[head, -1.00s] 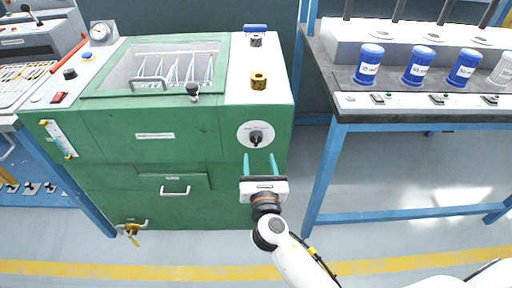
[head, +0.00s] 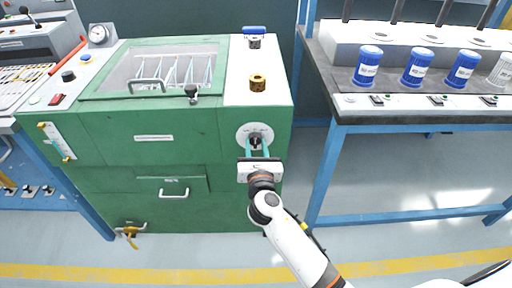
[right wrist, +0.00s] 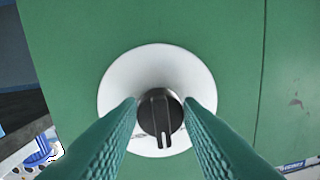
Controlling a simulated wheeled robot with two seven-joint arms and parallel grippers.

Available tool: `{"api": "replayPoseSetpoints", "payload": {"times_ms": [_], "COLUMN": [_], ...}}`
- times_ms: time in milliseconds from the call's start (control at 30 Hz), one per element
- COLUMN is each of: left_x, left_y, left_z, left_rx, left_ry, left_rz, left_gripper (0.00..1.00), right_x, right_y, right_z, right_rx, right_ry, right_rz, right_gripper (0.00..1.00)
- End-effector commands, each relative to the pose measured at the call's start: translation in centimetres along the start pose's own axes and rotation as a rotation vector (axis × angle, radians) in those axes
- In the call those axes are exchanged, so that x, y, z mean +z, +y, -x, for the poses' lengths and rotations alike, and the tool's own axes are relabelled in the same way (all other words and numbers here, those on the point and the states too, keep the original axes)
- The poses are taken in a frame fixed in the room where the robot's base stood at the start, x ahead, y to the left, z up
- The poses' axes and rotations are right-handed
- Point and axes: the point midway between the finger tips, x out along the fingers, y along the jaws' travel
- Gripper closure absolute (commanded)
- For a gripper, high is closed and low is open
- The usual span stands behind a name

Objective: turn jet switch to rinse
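The jet switch (right wrist: 161,116) is a black round knob with a raised bar on a white round dial plate (right wrist: 120,85). It sits on the front of the green machine (head: 140,120), upper right; in the head view the dial plate (head: 242,133) is partly covered by my fingers. In the right wrist view the bar stands nearly upright, its longer end down. The dial lettering is too small to read. My right gripper (head: 258,145) reaches it from below. Its teal fingertips (right wrist: 161,103) are closed in on both sides of the knob and appear to touch it. My left gripper is out of view.
A brass-coloured ring (head: 258,83) and a blue-topped fitting (head: 254,38) are on the machine top. A drawer handle (head: 174,193) is lower left of my right gripper. A blue-legged bench (head: 420,121) with blue jars (head: 418,66) stands at right. Floor between is clear.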

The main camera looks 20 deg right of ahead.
Motion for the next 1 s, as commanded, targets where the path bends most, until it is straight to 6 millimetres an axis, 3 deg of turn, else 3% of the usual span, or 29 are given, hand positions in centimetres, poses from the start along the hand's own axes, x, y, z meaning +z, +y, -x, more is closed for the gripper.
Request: {"api": "replayPoseSetpoints", "payload": {"times_ms": [433, 1000], "left_x": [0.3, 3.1], "left_y": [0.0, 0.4], "left_z": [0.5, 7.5], "left_rx": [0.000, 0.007], "left_ry": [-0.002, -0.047], "left_rz": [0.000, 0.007], "left_gripper": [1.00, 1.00], "right_x": [0.1, 0.3], "right_y": [-0.1, -0.2], "right_z": [0.0, 0.0], "right_rx": [-0.002, -0.005], "right_ry": [0.007, 0.039], "right_rz": [-0.089, -0.545], "right_gripper": [0.90, 0.90]}}
